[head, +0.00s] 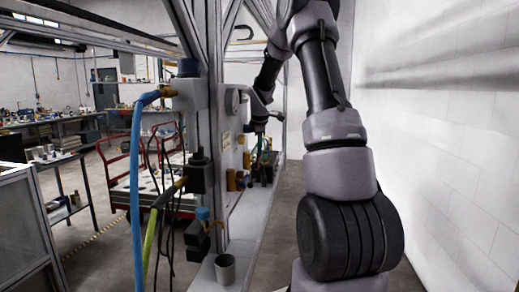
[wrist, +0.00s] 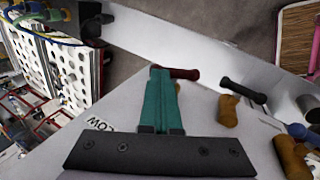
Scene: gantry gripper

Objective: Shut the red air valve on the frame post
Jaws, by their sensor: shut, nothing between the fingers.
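The red air valve shows in the wrist view as a dark red lever (wrist: 186,74) at the tips of my gripper, lying roughly crosswise in the picture. Part of its body is hidden behind the fingers. My gripper (wrist: 160,72) has its teal fingers together with nothing between them. The fingertips overlap the lever's left part; I cannot tell whether they touch it. In the head view my gripper (head: 263,146) is beside the frame post, small and partly hidden; the red valve cannot be made out there.
In the wrist view, a brass valve with a black lever (wrist: 244,90) and one with a blue lever (wrist: 302,132) sit to the right. A "LOW" label (wrist: 98,123) is left. In the head view, a grey cup (head: 225,268) stands on the ledge; hoses (head: 136,190) hang left.

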